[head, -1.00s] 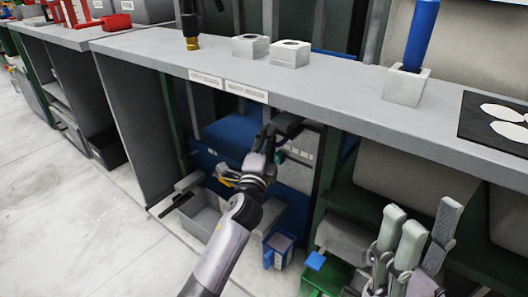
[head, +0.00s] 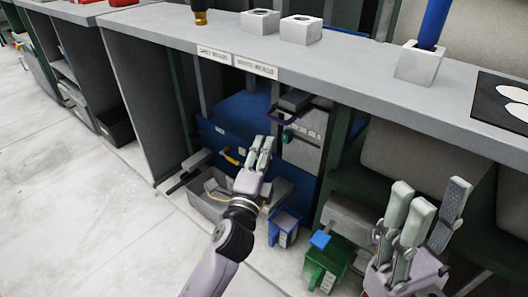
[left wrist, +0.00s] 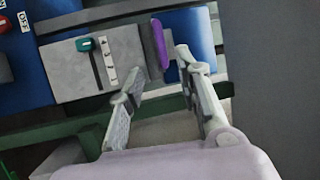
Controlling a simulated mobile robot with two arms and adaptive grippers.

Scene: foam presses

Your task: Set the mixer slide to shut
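A grey panel (head: 304,148) under the bench carries a slide with a teal knob (head: 288,134). In the left wrist view the teal knob (left wrist: 86,44) sits at the upper end of a dark slot (left wrist: 98,72), beside a strip of marks (left wrist: 109,62). A purple handle (left wrist: 160,45) is at the panel's right there, and it shows above the knob in the head view (head: 281,116). My left gripper (head: 262,143) is open and empty, in front of and below the panel, apart from the knob. My right gripper (head: 434,194) is open and empty at the lower right.
The bench top (head: 350,65) overhangs the panel. A blue cabinet (head: 215,140) with a yellow handle (head: 233,157) stands left of it. A grey open bin (head: 208,205) and a green box (head: 325,265) sit below. Floor at the left is clear.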

